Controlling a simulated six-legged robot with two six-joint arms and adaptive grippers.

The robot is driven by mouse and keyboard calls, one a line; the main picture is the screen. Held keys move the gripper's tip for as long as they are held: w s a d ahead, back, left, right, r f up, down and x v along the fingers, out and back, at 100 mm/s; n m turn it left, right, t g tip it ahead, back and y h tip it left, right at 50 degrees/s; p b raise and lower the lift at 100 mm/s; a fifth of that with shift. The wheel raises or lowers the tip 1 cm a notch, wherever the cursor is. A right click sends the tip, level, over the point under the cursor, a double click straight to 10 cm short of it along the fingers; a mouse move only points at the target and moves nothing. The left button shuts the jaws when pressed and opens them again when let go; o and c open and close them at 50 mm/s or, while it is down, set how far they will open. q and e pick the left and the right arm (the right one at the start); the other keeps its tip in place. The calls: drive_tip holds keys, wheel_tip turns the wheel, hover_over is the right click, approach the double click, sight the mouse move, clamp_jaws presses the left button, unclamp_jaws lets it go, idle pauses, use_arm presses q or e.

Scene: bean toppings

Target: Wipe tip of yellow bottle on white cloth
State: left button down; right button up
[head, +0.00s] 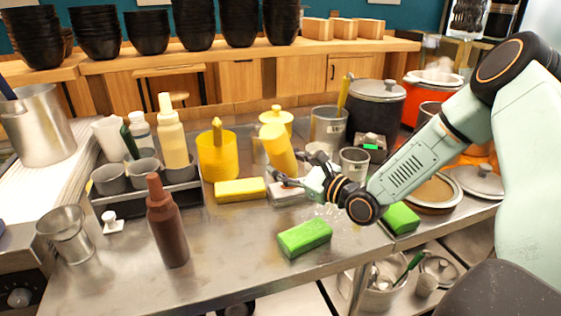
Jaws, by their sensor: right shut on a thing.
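The yellow bottle (277,148) is tilted in the middle of the counter, with its broad end up. My right gripper (284,179), with the arm coming in from the right, is shut on it near its lower end. The bottle's tip is hidden or too small to make out. The white cloth (283,196) looks like a small pale folded block on the counter, just below the gripper and partly covered by it. I cannot tell whether the tip touches the cloth. My left gripper is not in view.
A yellow sponge (239,189) lies left of the cloth, and a green sponge (305,238) in front. A brown bottle (166,222) stands front left. A yellow pitcher (217,158) and metal cans (353,163) stand nearby.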

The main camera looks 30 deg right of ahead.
drive_tip(key=shift+s+d+p, duration=0.15)
drive_tip(key=shift+d+p, duration=0.15)
drive_tip(key=shift+d, duration=0.2)
drive_tip(key=shift+s+d+p, duration=0.15)
drive_tip(key=shift+d+p, duration=0.1)
drive_tip(key=shift+d, duration=0.25)
drive_tip(key=shift+f, duration=0.1)
wheel_tip(320, 180, up, 2)
drive_tip(key=shift+w+d+r+p, duration=0.1)
drive_tip(key=shift+r+p, duration=0.05)
drive_tip(key=shift+p, duration=0.9)
wheel_tip(320, 180, up, 2)
drive_tip(key=shift+r+p, duration=0.1)
drive_tip(key=shift+p, duration=0.8)
drive_tip(key=shift+r+p, duration=0.85)
drive_tip(key=shift+p, duration=0.05)
